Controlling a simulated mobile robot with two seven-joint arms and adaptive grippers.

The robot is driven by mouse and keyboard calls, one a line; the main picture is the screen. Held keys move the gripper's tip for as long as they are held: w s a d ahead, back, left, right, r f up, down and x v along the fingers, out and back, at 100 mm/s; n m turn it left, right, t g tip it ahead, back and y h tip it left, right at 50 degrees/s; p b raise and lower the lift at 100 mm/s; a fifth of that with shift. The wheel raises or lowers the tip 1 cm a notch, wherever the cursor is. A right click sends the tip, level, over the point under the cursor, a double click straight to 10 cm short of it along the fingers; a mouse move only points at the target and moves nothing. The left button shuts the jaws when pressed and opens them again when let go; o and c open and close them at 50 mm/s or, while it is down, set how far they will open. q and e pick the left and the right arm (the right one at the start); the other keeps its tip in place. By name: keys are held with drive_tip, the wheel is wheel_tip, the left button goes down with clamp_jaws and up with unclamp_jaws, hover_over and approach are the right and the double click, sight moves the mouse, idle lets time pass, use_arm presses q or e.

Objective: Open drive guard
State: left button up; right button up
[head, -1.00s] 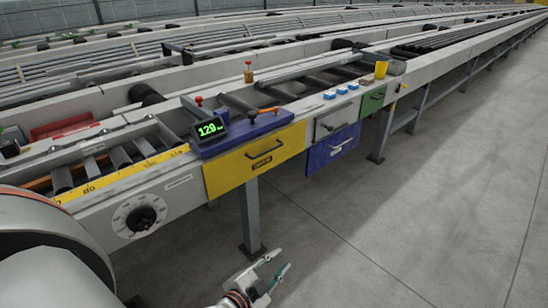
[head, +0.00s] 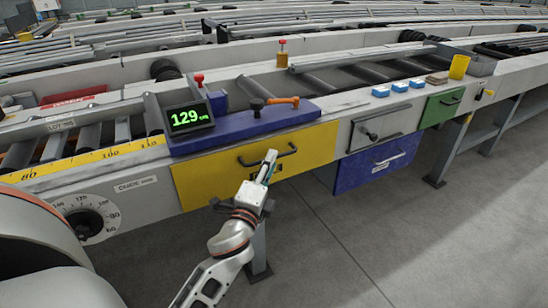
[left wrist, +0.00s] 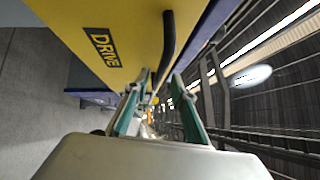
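The drive guard is a yellow panel (head: 215,178) on the front of the table, with a black bar handle (head: 285,157). It looks closed. In the left wrist view the yellow panel (left wrist: 120,18) bears the word DRIVE, and the black handle (left wrist: 169,40) runs down toward my fingers. My left gripper (head: 269,158) is at the handle in the head view. In the left wrist view its green fingers (left wrist: 160,90) are apart, with the handle's near end in line with the gap. I cannot tell whether they touch it. My right gripper is not in view.
A numeric display (head: 190,117) and a blue plate (head: 240,128) with knobs sit above the guard. A grey panel (head: 380,128), a blue drawer (head: 375,165) and a green panel (head: 442,107) lie to the right. A dial (head: 85,220) is at left. The floor in front is clear.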

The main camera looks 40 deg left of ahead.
use_arm(q)
drive_tip(key=shift+x, duration=1.5)
drive_tip(key=shift+f, duration=0.1)
clamp_jaws()
drive_tip(key=shift+f, duration=0.15)
